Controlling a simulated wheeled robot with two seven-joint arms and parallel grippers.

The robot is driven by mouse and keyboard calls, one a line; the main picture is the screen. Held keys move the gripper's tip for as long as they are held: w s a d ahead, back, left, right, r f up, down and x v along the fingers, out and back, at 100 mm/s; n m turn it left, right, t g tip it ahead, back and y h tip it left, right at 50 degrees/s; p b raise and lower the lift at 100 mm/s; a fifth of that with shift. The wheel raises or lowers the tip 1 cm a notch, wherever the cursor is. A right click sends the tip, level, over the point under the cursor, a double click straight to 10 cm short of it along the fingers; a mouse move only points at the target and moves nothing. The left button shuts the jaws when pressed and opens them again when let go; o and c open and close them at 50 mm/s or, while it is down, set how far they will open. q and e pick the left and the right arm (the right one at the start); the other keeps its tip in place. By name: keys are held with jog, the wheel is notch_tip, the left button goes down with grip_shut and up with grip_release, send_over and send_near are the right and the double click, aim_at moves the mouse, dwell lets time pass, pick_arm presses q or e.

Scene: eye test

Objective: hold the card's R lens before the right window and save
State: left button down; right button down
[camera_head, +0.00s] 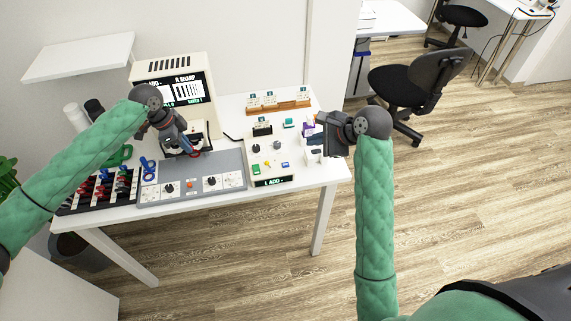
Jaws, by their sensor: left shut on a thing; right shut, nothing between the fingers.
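My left gripper (192,145) is shut on a small lens, mostly hidden by the fingers, in front of the beige test machine (198,62). I cannot tell which window it is before, or whether it is lined up. The machine's dark screen (186,90) shows "R SHARP" and a striped pattern, partly covered by my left arm. A white card stands in a dark holder (262,129) on the console (270,156); its print is too small to read. The console's display (269,182) reads "L ADD -". My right gripper (326,133) is shut and empty, right of the console.
A black rack (72,205) with red, blue and green-handled lenses lies at the left. A grey panel (190,172) with knobs lies beside it. A wooden stand (279,107) holds several cards behind the console. Small items lie near my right gripper.

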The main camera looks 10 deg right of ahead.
pick_arm(q)
jog(key=s+r+p, duration=0.5)
jog(key=p, duration=0.1)
dwell(0.7)
